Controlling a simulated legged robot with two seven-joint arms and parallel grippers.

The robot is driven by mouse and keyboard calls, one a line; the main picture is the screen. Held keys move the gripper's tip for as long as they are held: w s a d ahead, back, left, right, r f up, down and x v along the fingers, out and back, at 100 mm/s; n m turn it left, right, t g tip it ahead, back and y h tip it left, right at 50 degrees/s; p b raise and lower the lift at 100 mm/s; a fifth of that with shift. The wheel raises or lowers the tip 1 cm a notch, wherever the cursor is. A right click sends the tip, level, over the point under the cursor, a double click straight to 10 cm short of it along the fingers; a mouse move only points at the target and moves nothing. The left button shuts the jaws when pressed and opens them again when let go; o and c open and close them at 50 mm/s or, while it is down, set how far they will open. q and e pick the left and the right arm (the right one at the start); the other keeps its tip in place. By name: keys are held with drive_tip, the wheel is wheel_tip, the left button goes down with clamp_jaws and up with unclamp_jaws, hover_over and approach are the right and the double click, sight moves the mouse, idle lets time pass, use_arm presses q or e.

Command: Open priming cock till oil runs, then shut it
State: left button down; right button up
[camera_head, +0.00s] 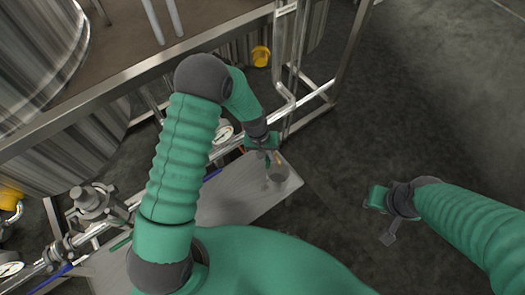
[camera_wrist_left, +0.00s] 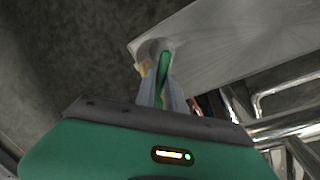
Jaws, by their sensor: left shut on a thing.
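My left gripper (camera_head: 268,158) reaches down over the right end of a metal plate. In the left wrist view its fingers (camera_wrist_left: 163,98) are shut on a slim green handle (camera_wrist_left: 164,65), which I take for the priming cock's lever. A small yellow piece (camera_wrist_left: 143,69) shows beside the fingers; I cannot tell whether it is brass or oil. A grey cup (camera_head: 279,173) stands on the plate just beyond the fingertips, and its round mouth also shows in the wrist view (camera_wrist_left: 153,46). The cock's body is mostly hidden. My right gripper (camera_head: 386,220) hangs over bare floor, its jaws unclear.
The metal plate (camera_head: 235,195) lies below pipework with a round gauge (camera_head: 224,132). A steel frame (camera_head: 335,70) and large tanks (camera_head: 35,45) stand behind. A valve assembly (camera_head: 92,200) is at the left. The dark floor at the right is clear.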

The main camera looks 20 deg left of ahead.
use_arm(q)
drive_tip(key=shift+w+d+n+t+y+p, duration=0.2)
drive_tip(key=shift+d+n+p, duration=0.35)
drive_tip(key=shift+n, duration=0.7)
drive_tip(key=shift+w+d+n+t+y+p, duration=0.1)
drive_tip(key=shift+w+d+n+t+p, duration=0.3)
drive_tip(key=shift+n, duration=0.9)
drive_tip(key=shift+w+d+n+t+y+p, duration=0.15)
drive_tip(key=shift+d+n+p, duration=0.45)
drive_tip(key=shift+n, duration=0.65)
drive_tip(key=c, duration=1.4)
unclamp_jaws()
drive_tip(key=w+d+p+v, duration=0.1)
drive_tip(key=v, duration=0.7)
drive_tip(key=w+d+r+p+v, duration=0.1)
drive_tip(key=w+v, duration=0.1)
drive_tip(key=v, duration=0.6)
hover_over(269, 161)
drive_tip(key=shift+f, duration=0.15)
